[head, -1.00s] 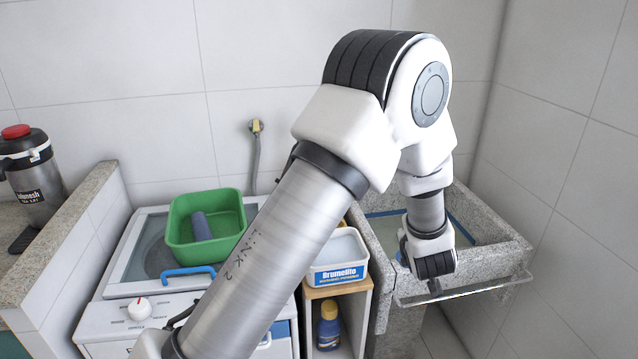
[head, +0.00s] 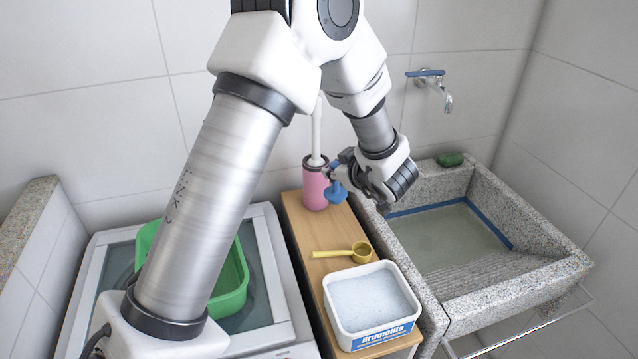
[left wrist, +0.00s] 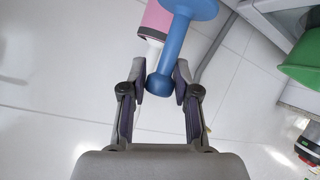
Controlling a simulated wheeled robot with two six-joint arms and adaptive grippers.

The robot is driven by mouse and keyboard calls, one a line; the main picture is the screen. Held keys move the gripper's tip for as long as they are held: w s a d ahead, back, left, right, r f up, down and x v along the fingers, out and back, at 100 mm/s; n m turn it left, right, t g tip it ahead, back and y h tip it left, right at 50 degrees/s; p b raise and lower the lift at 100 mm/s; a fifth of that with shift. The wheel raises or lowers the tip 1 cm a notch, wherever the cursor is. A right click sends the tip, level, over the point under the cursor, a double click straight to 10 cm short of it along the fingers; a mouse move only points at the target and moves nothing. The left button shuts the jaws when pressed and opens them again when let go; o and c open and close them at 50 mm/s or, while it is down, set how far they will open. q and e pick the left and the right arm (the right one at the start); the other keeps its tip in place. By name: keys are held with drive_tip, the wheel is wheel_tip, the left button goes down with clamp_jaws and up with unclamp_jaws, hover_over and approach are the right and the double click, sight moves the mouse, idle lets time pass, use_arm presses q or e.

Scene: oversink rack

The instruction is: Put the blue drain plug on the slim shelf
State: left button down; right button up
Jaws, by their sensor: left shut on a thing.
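The blue drain plug (head: 336,193) has a round disc, a stem and a knob. My left gripper (head: 338,174) is shut on it at the knob end and holds it beside the pink holder, near the back right of the slim shelf. In the left wrist view the plug (left wrist: 172,48) sits between the fingertips (left wrist: 161,80), disc pointing away. The slim wooden shelf (head: 300,235) stands between the washing machine and the stone sink. I cannot tell the plug's exact height above its top. My right gripper is not in view.
On the shelf stand a pink holder (head: 314,188) with a white handle at the back, a yellow scoop (head: 345,252) in the middle and a white tub (head: 371,306) in front. Bare wood shows between holder and scoop. The sink (head: 455,305) is right; a green basin (head: 232,283) is left.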

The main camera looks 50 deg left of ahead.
sight(339, 202)
use_arm(q)
drive_tip(key=f, duration=0.1)
drive_tip(key=d+f, duration=0.1)
drive_tip(key=f, duration=0.2)
drive_tip(key=shift+s+d+f, duration=0.15)
drive_tip(key=shift+s+f, duration=0.1)
drive_tip(key=shift+f, duration=0.05)
drive_tip(key=f, duration=0.2)
drive_tip(key=a+f, duration=0.1)
drive_tip(key=f, duration=0.1)
drive_tip(key=shift+w+f, duration=0.15)
drive_tip(key=shift+f, duration=0.1)
drive_tip(key=shift+d, duration=0.25)
drive_tip(key=shift+f, duration=0.1)
drive_tip(key=c, duration=0.8)
unclamp_jaws()
drive_tip(key=shift+a, duration=0.1)
drive_tip(key=shift+c, duration=0.2)
drive_tip(key=shift+r, duration=0.25)
drive_tip(key=v, duration=1.2)
drive_tip(key=shift+f, duration=0.2)
